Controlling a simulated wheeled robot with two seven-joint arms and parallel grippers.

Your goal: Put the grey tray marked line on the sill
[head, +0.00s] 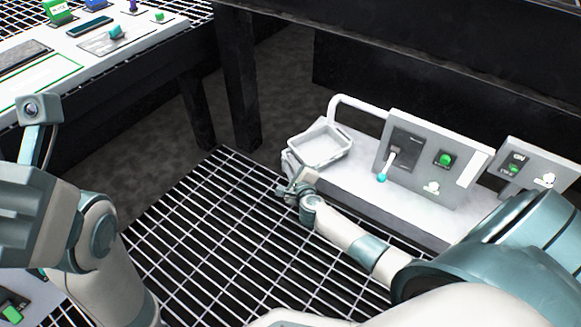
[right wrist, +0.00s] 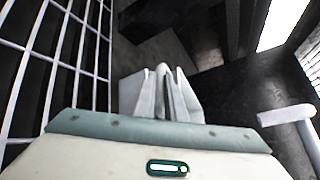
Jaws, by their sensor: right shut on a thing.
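A light grey tray (head: 320,148) with a raised rim is at the left end of a pale ledge (head: 365,197), close to level. Whether it rests on the ledge or hangs just above it I cannot tell, and no marking on it is legible. My right gripper (head: 289,180) is at the tray's near left corner and is shut on it. In the right wrist view the fingers (right wrist: 162,92) are close together, and the held part is mostly hidden. My left arm is at the left edge of the head view; its fingers are not clearly visible.
A white rail (head: 350,101) curves behind the tray. A grey panel (head: 428,158) with a lever and green button stands right of it, with another panel (head: 537,170) beyond. A table (head: 90,50) with small items stands at upper left.

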